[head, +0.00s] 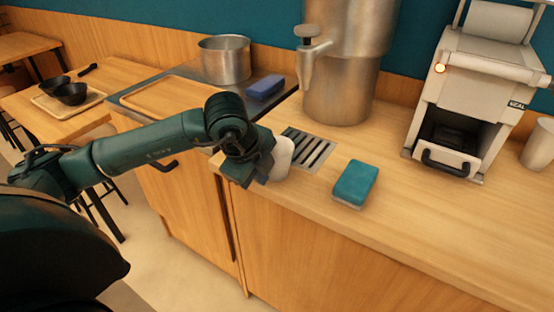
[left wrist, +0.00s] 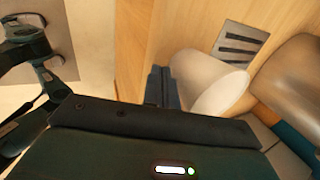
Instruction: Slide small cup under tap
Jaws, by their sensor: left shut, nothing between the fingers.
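The small white cup (head: 284,155) stands near the counter's front edge, beside the slotted drip grate (head: 318,146) and partly hidden by my left gripper. My left gripper (head: 262,176) is shut and empty, on the cup's left side. In the left wrist view, the shut fingers (left wrist: 163,88) lie right beside the cup (left wrist: 207,80); whether they touch it I cannot tell. The tap (head: 308,66) sticks out from the metal urn (head: 345,85), above and behind the grate. The grate also shows in the left wrist view (left wrist: 240,46). My right gripper is out of view.
A teal sponge (head: 355,183) lies right of the grate. A cream machine (head: 475,90) and another pale cup (head: 538,145) stand farther right. A blue block (head: 266,87) and a steel pot (head: 225,60) are at back left. Counter front right is clear.

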